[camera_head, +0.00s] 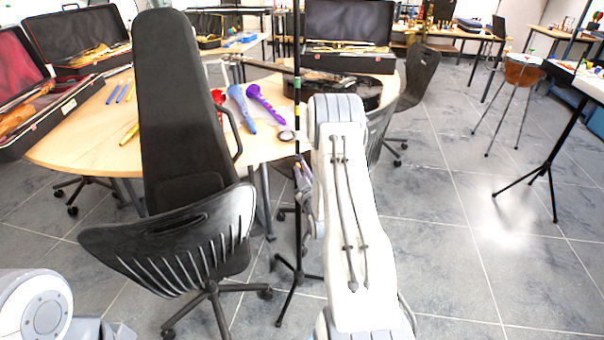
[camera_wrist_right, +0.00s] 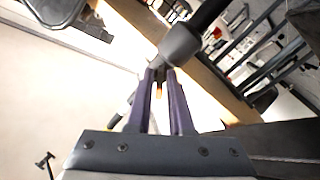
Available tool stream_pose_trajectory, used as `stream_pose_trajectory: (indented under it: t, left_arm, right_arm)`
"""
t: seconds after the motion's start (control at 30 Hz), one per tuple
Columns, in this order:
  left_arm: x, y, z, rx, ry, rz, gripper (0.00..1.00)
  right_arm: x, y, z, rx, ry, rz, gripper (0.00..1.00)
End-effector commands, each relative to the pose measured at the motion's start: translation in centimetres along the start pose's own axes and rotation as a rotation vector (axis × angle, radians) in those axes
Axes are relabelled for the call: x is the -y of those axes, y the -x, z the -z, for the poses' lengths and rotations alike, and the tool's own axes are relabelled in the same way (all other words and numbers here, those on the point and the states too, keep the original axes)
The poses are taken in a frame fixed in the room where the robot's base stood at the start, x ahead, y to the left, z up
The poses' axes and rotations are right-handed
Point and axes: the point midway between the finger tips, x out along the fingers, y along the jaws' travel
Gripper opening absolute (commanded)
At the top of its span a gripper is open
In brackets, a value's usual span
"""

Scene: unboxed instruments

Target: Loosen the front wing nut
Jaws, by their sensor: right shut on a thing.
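A thin black stand (camera_head: 297,48) rises from a tripod foot on the floor, between the office chair and my right arm. My right gripper (camera_head: 303,170) is beside its pole, largely hidden by my white arm in the head view. In the right wrist view, the two purple fingers (camera_wrist_right: 161,74) are closed together at a grey collar (camera_wrist_right: 180,45) on the dark pole. They are shut on a small part just below the collar, apparently the wing nut, which is mostly hidden by the fingertips. My left gripper is not in view.
A black office chair (camera_head: 190,110) stands close left of the stand. Behind is a round wooden table (camera_head: 75,150) with open instrument cases, blue and purple toy instruments and a dark guitar (camera_head: 345,88).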

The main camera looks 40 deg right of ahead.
Motion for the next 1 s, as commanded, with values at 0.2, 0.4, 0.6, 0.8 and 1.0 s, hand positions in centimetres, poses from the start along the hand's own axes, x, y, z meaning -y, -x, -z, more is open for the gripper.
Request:
stream_pose_trajectory:
  t: [0.2,0.4,0.6,0.8,1.0]
  left_arm:
    - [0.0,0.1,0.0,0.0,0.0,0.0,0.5]
    - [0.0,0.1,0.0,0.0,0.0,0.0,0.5]
    - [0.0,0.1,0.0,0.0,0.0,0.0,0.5]
    - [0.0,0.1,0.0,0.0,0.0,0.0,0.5]
    - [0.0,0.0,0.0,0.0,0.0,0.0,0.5]
  right_arm:
    - [0.1,0.0,0.0,0.001,-0.001,0.002,0.0]
    - [0.1,0.0,0.0,0.001,-0.002,0.002,0.49]
    - [0.0,0.1,0.0,0.001,-0.002,0.002,0.49]
    - [0.0,1.9,-0.1,0.003,-0.003,0.003,0.49]
    - [0.0,6.0,-0.1,0.006,-0.004,0.003,0.49]
